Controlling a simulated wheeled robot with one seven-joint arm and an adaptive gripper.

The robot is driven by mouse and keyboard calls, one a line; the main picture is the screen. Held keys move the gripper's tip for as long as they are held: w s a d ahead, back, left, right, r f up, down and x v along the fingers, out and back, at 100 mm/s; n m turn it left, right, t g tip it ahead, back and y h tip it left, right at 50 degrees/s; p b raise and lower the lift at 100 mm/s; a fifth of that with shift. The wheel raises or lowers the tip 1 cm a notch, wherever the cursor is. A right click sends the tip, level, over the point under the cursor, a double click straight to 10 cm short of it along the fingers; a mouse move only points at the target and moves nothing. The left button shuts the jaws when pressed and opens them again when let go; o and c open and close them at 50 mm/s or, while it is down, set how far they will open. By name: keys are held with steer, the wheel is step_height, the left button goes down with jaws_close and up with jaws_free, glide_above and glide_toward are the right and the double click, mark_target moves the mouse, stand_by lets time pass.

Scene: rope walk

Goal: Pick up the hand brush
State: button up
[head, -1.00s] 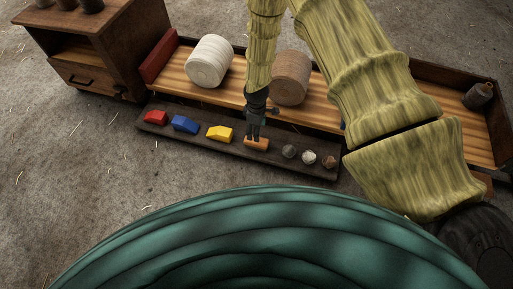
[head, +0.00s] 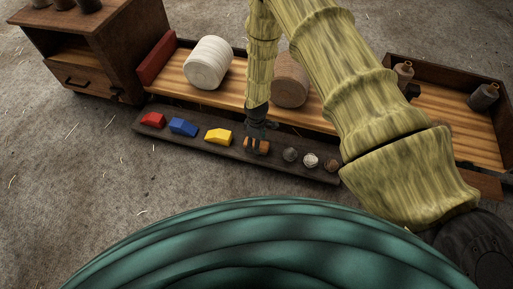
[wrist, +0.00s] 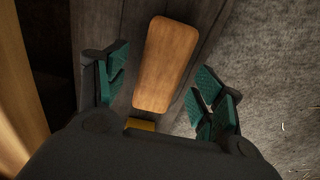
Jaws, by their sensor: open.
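The hand brush (head: 262,146) shows as an orange-brown wooden block on a dark, narrow shelf strip. In the wrist view its smooth, rounded wooden back (wrist: 167,65) lies between the fingers; I see no bristles from above. My gripper (head: 256,142) points down over the brush in the head view and partly covers it. In the wrist view my gripper (wrist: 162,92) is open, with green-padded fingers on either side of the brush and gaps showing between them and the wood.
The dark strip (head: 230,152) also holds red (head: 153,120), blue (head: 183,127) and yellow (head: 218,136) blocks left of the brush, and several small round things (head: 311,160) to its right. Behind stand a white spool (head: 208,62) and a brown spool (head: 290,80). Bottles (head: 484,97) stand at right.

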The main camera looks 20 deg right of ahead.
step_height(320, 180, down, 3)
steer(key=shift+r+b, duration=0.15)
steer(key=shift+b, duration=0.3)
steer(key=c, duration=1.3)
steer(key=shift+r, duration=0.1)
step_height(320, 180, up, 4)
steer(key=p, duration=0.3)
steer(key=shift+r, duration=0.2)
steer(key=s+a+p, duration=0.1)
steer(key=s, duration=0.4)
steer(key=s+a+p, duration=0.1)
steer(key=s+p, duration=0.1)
steer(key=s, duration=0.3)
steer(key=s+a+p, duration=0.1)
steer(key=s, duration=0.4)
steer(key=shift+s+a+r+p, duration=0.1)
steer(key=shift+s+r+p, duration=0.15)
steer(key=shift+s+p, duration=0.15)
